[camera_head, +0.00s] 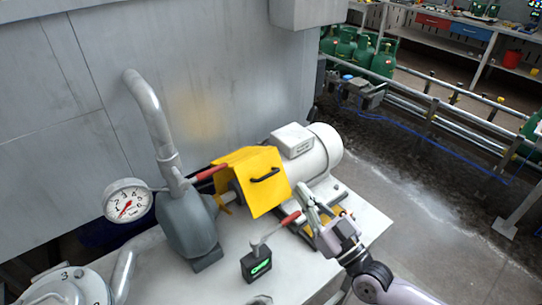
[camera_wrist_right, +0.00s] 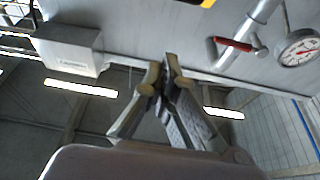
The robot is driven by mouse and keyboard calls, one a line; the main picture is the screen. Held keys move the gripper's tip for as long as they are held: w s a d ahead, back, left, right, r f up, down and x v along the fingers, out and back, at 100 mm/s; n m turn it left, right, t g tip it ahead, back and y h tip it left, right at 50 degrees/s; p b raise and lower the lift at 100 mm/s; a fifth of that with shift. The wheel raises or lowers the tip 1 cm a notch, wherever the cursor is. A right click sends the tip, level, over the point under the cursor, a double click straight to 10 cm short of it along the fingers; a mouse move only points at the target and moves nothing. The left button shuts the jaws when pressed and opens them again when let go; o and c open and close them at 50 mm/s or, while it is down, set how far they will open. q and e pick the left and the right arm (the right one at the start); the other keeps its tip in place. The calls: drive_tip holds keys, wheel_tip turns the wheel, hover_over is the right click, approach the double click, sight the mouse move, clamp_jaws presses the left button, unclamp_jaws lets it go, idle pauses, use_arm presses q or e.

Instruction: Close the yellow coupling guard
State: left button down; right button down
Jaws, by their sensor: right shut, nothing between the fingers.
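The yellow coupling guard (camera_head: 262,190) sits between the grey pump (camera_head: 190,222) and the white motor (camera_head: 322,150). Its front panel carries a black handle (camera_head: 265,175) and slopes down toward the front; whether its lower edge is seated cannot be told. Part of the shaft area shows at its left. My right gripper (camera_head: 307,190) is shut and empty, just right of the panel and in front of the motor; any contact is unclear. In the right wrist view its fingertips (camera_wrist_right: 170,67) meet, and a yellow-and-black edge (camera_wrist_right: 208,3) shows at the top. My left gripper is not in view.
A pressure gauge (camera_head: 127,200) and a red-handled valve (camera_head: 212,172) are to the left. A grey wall rises behind.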

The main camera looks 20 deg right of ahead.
drive_tip(key=p+x, duration=0.4)
drive_tip(key=x, duration=0.7)
drive_tip(key=shift+s+d+f+b, duration=0.1)
drive_tip(key=shift+s+f+b, duration=0.05)
drive_tip(key=shift+f, duration=0.6)
drive_tip(key=shift+s+f+b, duration=0.15)
drive_tip(key=shift+f+b, duration=0.05)
drive_tip(key=shift+f, duration=0.55)
drive_tip(key=shift+s+d+f+b, duration=0.1)
drive_tip(key=shift+s+f+b, duration=0.05)
drive_tip(key=shift+f, duration=0.6)
wheel_tip(320, 180, down, 9)
drive_tip(key=s+t+b, duration=0.1)
drive_tip(key=t+b, duration=0.1)
drive_tip(key=b, duration=1.1)
drive_tip(key=shift+s+d+t+y+b, duration=0.3)
drive_tip(key=shift+s+y, duration=0.05)
drive_tip(key=shift+y, duration=0.05)
drive_tip(key=shift+r, duration=0.2)
